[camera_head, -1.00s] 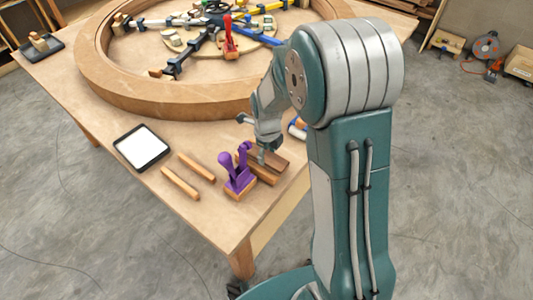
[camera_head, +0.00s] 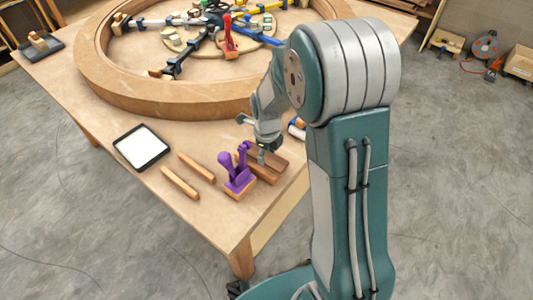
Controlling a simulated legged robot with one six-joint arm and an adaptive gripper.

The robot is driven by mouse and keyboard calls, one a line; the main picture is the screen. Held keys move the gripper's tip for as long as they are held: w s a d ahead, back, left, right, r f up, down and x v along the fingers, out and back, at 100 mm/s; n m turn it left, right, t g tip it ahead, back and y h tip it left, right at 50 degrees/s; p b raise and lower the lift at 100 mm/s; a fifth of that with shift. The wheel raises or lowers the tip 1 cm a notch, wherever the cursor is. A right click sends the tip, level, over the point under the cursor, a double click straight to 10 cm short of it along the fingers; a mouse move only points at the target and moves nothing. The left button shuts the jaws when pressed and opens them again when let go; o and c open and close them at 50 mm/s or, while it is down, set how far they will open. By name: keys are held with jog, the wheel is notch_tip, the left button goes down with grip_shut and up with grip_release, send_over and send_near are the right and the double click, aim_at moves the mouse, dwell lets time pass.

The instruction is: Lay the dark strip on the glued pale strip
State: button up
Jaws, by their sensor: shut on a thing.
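My gripper (camera_head: 261,153) points down at the near right part of the table, just behind and right of a purple tool. It is shut on a dark brown strip (camera_head: 273,160), whose middle is partly hidden by the fingers. The strip is at or just above brown wood (camera_head: 262,173) beside the tool; I cannot tell whether they touch. Two pale strips, one (camera_head: 197,168) and another (camera_head: 180,184), lie apart and roughly parallel on the table to the left. Glue on either is too small to make out.
The purple tool (camera_head: 238,178) stands close to my gripper's left. A dark-rimmed white tray (camera_head: 141,147) lies further left. A large curved wooden ring (camera_head: 150,98) with clamps fills the back of the table (camera_head: 215,220). The table's front corner is clear.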

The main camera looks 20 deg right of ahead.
jog(key=o, duration=1.2)
jog(key=shift+r, duration=3)
